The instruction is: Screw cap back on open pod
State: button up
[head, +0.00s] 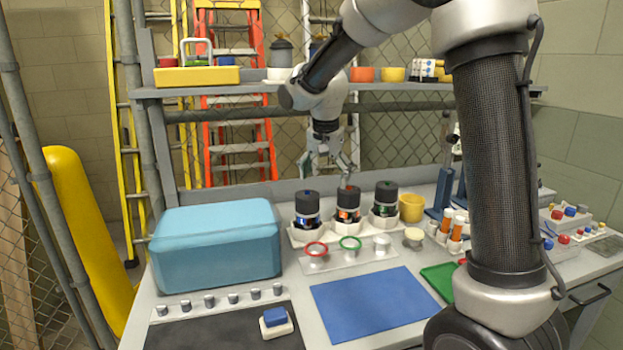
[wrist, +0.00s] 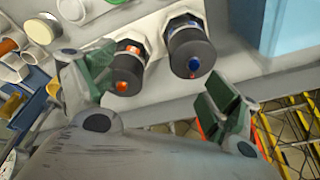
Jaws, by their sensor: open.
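Three pods with dark round tops stand in white holders at the back of the bench: a blue-marked pod (head: 307,208), an orange-marked pod (head: 348,204) and a green-marked pod (head: 385,199). All three look dark-topped; I cannot tell which is open, and no separate loose cap is clearly seen. My gripper (head: 328,170) hangs open and empty just above and behind the pods. In the wrist view, its fingers (wrist: 160,88) are spread wide. The orange-marked pod (wrist: 127,66) is by the left finger, partly hidden, and the blue-marked pod (wrist: 189,50) lies between the fingers' directions.
A blue bin (head: 215,245) stands left of the pods. A red ring (head: 316,249) and green ring (head: 350,243) sit in front, with a yellow cup (head: 411,208) to the right. A blue mat (head: 372,302) is clear. A loaded shelf (head: 400,87) runs behind my arm.

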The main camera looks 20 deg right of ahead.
aim_at(308, 192)
jog(key=n, duration=0.2)
jog(key=a+n+t+y, duration=0.1)
jog(key=n, duration=0.2)
jog(key=w+a+f+n+y, duration=0.1)
jog(key=n, duration=0.2)
jog(key=shift+a+f, duration=0.1)
jog(key=shift+a, duration=0.15)
jog(key=n, duration=0.1)
jog(key=n+t, duration=0.1)
jog(key=n, duration=0.1)
jog(key=shift+w+a, duration=0.2)
jog(key=shift+w, duration=0.15)
jog(key=shift+n, duration=0.3)
jog(key=x, duration=0.7)
jog(key=shift+w+a+f, duration=0.1)
jog(key=shift+a+f, duration=0.1)
jog(key=shift+f, duration=0.1)
jog(key=shift+c, duration=0.3)
